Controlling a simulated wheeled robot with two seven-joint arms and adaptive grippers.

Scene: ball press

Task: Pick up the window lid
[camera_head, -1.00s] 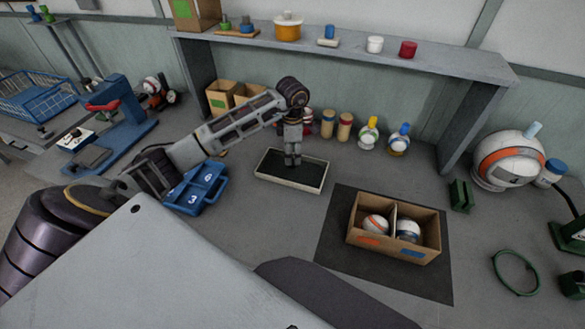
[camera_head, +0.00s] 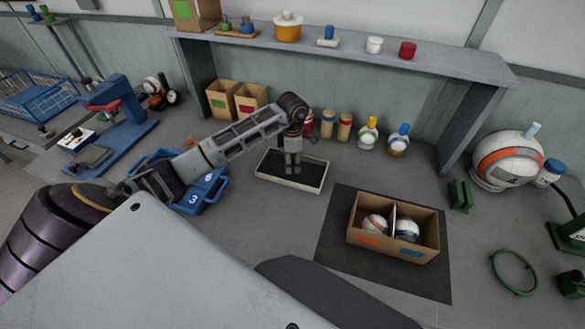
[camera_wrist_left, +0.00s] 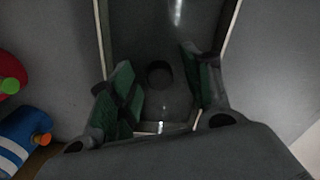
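My left gripper (camera_head: 292,168) points down into a shallow white-rimmed tray (camera_head: 262,175) with a dark floor, near the middle of the bench. In the left wrist view my left gripper (camera_wrist_left: 165,82) has its two green-padded fingers apart, one near each long side of the tray. A dark grey surface with a round dark spot (camera_wrist_left: 160,74) shows between the fingers. I cannot tell whether this is the window lid or the tray floor; no lid stands out clearly in either view. My right gripper is not in view.
A blue numbered caddy (camera_head: 208,190) stands left of the tray. A cardboard box (camera_head: 430,240) with two balls sits on a dark mat (camera_head: 335,245) to the right. Several small containers line the back, below a shelf (camera_head: 450,62). Bare bench lies between tray and mat.

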